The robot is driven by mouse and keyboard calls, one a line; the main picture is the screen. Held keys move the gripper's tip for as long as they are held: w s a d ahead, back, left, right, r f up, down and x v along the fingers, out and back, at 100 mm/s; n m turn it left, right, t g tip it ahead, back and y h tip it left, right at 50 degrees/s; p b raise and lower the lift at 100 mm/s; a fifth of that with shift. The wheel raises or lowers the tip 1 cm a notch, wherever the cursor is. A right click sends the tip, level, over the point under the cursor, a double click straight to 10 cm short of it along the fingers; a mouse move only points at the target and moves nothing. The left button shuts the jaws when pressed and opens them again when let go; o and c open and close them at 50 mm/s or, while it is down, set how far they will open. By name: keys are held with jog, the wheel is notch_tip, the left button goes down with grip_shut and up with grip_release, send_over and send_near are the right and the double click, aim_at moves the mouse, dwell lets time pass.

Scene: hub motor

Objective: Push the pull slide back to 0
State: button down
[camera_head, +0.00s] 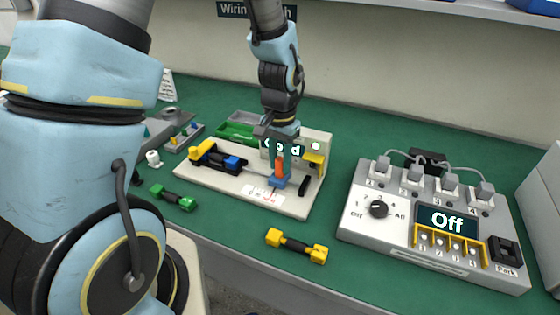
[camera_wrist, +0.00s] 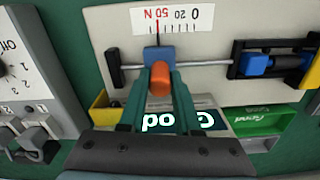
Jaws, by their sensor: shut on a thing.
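The pull slide is a blue block (camera_head: 278,183) with an orange knob (camera_head: 279,163), on a thin rail of the white test board (camera_head: 225,186). In the wrist view, the slide (camera_wrist: 158,54) sits under the printed scale (camera_wrist: 180,19), which appears upside down. The black pointer (camera_wrist: 158,33) stands near the 50 N end, away from the 0. My gripper (camera_wrist: 159,80) comes from above with its teal fingers either side of the orange knob, shut on it. The fingers partly hide the block.
A black clamp with blue jaw (camera_wrist: 258,65) holds the rail's other end. The board's display (camera_wrist: 178,120) reads "Good". A green bin (camera_head: 240,127) stands behind. A grey tester (camera_head: 440,225) reading "Off" stands right. A yellow-ended part (camera_head: 296,245) and a green-ended part (camera_head: 173,197) lie in front.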

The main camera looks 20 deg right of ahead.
jog(key=shift+w+a, duration=1.9)
jog(key=shift+a, duration=0.05)
jog(key=c, duration=0.6)
grip_release()
jog(key=shift+a, duration=0.1)
notch_tip(320, 180, up, 11)
jog(key=b, duration=0.1)
